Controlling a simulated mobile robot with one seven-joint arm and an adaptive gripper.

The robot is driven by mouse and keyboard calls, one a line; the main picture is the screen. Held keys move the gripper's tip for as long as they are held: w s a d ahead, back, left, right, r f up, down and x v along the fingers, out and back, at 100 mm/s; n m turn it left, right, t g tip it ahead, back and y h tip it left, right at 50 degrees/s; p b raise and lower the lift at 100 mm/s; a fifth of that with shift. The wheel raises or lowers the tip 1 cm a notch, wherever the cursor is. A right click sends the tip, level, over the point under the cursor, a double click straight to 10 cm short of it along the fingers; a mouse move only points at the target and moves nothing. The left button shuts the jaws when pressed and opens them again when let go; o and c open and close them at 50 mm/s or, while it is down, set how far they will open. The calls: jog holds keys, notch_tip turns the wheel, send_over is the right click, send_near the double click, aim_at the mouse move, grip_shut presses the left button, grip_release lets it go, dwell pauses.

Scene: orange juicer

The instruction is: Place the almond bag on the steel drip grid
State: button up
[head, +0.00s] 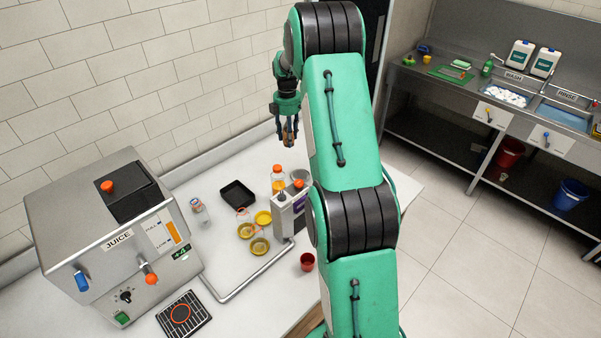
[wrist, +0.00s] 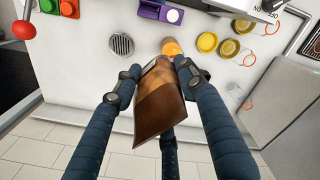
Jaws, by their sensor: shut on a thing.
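The almond bag (wrist: 158,105), a brown pouch with a lighter band, is between the fingers of my gripper (wrist: 157,78) in the wrist view. My gripper (head: 288,130) is shut on it, high above the counter in the head view, where the bag (head: 289,138) shows only as a small brown patch. A slatted rectangular grid (head: 183,315) with an orange ring lies in front of the juicer; its edge shows at the wrist view's right. A round slotted steel disc (wrist: 122,44) lies on the counter in the wrist view. I cannot tell which is the steel drip grid.
The juicer (head: 110,235) stands at the left. A black tray (head: 238,193), yellow lids (head: 260,246), an orange-capped bottle (head: 278,180) and a red cup (head: 307,261) are on the counter. A purple block (wrist: 160,10) is near the round disc.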

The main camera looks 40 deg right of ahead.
jog(key=w+d+f+n, duration=0.2)
jog(key=w+d+f, duration=0.1)
jog(key=d, duration=0.7)
send_over(301, 176)
jog(key=s+a, duration=0.3)
notch_tip(301, 176, down, 18)
jog(key=shift+w+d+f, duration=0.1)
jog(key=shift+w, duration=0.1)
jog(key=shift+f+p, duration=0.4)
jog(key=shift+f, duration=2.5)
jog(key=shift+f, duration=0.1)
jog(key=shift+f, duration=2)
jog(key=shift+f, duration=0.15)
